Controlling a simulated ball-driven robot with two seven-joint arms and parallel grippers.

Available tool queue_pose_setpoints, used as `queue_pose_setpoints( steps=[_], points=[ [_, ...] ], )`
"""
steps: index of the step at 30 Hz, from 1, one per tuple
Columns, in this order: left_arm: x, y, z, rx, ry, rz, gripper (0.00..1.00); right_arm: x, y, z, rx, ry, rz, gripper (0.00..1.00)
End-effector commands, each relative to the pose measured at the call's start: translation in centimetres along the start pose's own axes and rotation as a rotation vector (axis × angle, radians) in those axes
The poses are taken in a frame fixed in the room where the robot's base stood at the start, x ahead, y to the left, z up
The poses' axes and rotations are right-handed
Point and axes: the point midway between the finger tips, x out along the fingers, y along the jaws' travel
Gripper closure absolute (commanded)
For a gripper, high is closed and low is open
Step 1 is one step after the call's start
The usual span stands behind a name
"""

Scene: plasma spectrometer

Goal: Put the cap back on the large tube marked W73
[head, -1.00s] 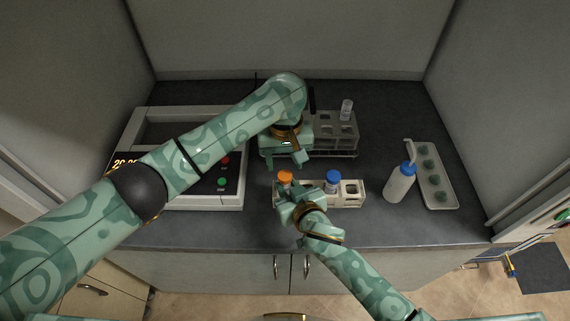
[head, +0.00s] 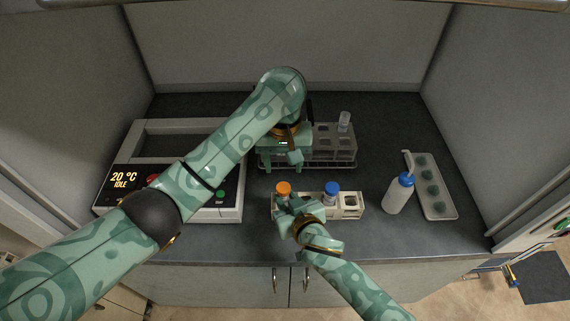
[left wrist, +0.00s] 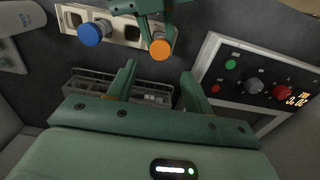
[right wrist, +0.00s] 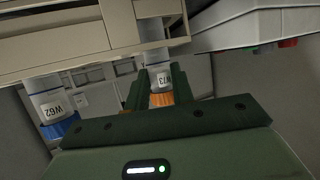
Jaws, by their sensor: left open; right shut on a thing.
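The large tube marked W73 (right wrist: 164,78) stands in the front rack (head: 352,209), and its orange cap (head: 283,188) is at its top. My right gripper (right wrist: 162,72) is shut on this tube around the label, just below the cap, which also shows in the left wrist view (left wrist: 160,49). My left gripper (left wrist: 158,78) is open and empty. It hangs behind the front rack, its fingers pointing toward the orange cap but apart from it.
A blue-capped tube marked W62 (right wrist: 52,108) stands in the same rack. A grey rack (head: 335,146) with a clear tube (head: 344,121) is behind. A heater with a display (head: 122,182) stands left. A blue-topped bottle (head: 399,194) and a tray (head: 437,203) are on the right.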

Motion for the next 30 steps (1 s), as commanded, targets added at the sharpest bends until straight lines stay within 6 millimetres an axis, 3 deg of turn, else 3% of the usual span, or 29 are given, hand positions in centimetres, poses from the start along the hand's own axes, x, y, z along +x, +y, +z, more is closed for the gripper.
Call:
queue_pose_setpoints(
  steps=[18,30],
  points=[
    [7.4,0.0,0.0,-0.001,-0.002,-0.001,0.49,0.0,0.0,0.0,0.0,0.0,0.0,1.0],
    [8.0,0.0,0.0,0.0,-0.001,0.0,0.52,0.0,0.0,0.0,0.0,0.0,0.0,1.0]
  ],
)
